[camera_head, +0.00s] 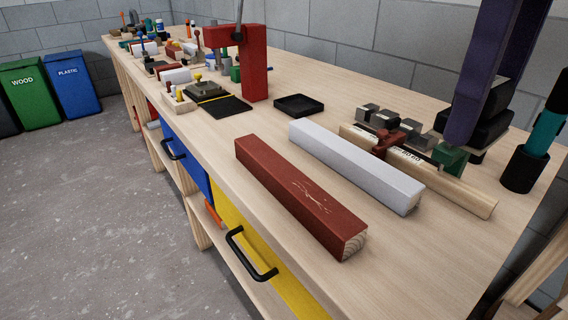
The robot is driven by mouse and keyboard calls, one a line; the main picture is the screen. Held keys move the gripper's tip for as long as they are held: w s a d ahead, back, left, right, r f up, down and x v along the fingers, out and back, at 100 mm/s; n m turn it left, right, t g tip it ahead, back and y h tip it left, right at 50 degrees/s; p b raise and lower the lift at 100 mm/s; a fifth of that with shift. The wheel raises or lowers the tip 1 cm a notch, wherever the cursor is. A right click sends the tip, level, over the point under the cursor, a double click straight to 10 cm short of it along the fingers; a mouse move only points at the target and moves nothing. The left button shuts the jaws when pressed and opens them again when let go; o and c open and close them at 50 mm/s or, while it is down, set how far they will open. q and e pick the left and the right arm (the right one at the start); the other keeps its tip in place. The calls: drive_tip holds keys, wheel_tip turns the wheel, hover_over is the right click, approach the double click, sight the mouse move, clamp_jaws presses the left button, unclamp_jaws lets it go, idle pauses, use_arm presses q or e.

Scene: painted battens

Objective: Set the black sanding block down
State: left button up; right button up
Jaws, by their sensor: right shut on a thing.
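My right gripper (482,112), with long purple fingers, comes down from the top right and is shut on the black sanding block (492,128). The fingers hide part of the block. A pale underside shows below it, and a green piece is at the near finger's lower end. The block is behind the right part of a thin pale batten (467,193); I cannot tell whether it touches the wooden bench (440,245). A white batten (350,163) and a red-brown batten (295,190) lie nearer. My left gripper is not in view.
Grey metal blocks (410,127) and a dark red clamp-like piece (388,143) sit left of the gripper. A black cup (523,170) with a teal-handled tool stands to the right. A black tray (299,105) and red stand (253,65) are farther left.

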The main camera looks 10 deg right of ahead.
sight(405, 276)
wheel_tip(405, 276, down, 20)
drive_tip(key=b, duration=0.5)
drive_tip(key=shift+f, duration=0.1)
drive_tip(key=o, duration=1.4)
drive_tip(key=shift+f, duration=0.1)
wheel_tip(405, 276, up, 12)
drive_tip(key=p, duration=0.3)
